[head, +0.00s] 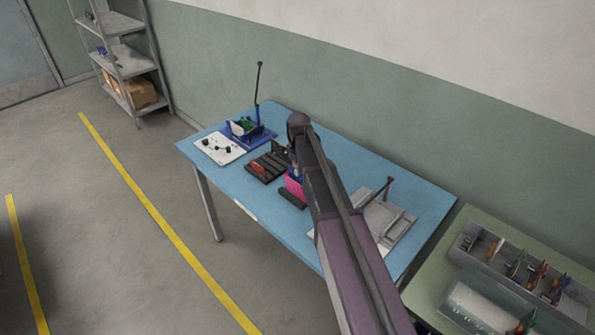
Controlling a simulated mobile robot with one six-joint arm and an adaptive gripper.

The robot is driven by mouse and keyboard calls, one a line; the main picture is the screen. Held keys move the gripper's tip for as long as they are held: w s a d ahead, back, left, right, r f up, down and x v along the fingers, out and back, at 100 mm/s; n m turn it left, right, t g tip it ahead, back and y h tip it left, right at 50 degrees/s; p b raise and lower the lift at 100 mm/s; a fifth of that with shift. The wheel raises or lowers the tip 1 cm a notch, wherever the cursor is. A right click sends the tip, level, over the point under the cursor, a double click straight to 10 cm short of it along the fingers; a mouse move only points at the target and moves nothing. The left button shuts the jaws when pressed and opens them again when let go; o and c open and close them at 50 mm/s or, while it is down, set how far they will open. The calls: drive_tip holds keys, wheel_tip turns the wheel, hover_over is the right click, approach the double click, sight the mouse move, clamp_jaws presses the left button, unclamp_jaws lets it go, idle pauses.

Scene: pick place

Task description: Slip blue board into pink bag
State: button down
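A pink bag (294,188) stands on the blue table, partly hidden behind my arm. A small blue piece (297,172) shows just above the pink bag, right beside my arm; it may be the blue board, but too little of it shows to tell whether it is in the bag. My gripper (288,160) is over the bag area, mostly hidden by my own arm. I cannot see whether its fingers are open or shut, or whether they touch the blue piece.
The blue table (345,166) also bears a black slotted tray (266,167), a white plate with black knobs (219,148), a blue stand (262,137) with a tall rod, and a grey fixture (389,225). Grey bins (470,246) with several boards stand on a green table at right.

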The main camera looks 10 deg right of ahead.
drive_tip(key=shift+f+b, duration=1)
idle(1.0)
idle(0.3)
drive_tip(key=c, duration=0.7)
unclamp_jaws()
drive_tip(key=c, duration=0.3)
drive_tip(key=shift+c, duration=0.2)
drive_tip(key=shift+r, duration=0.1)
drive_tip(key=shift+r+p, duration=3.95)
drive_tip(key=shift+p, duration=0.1)
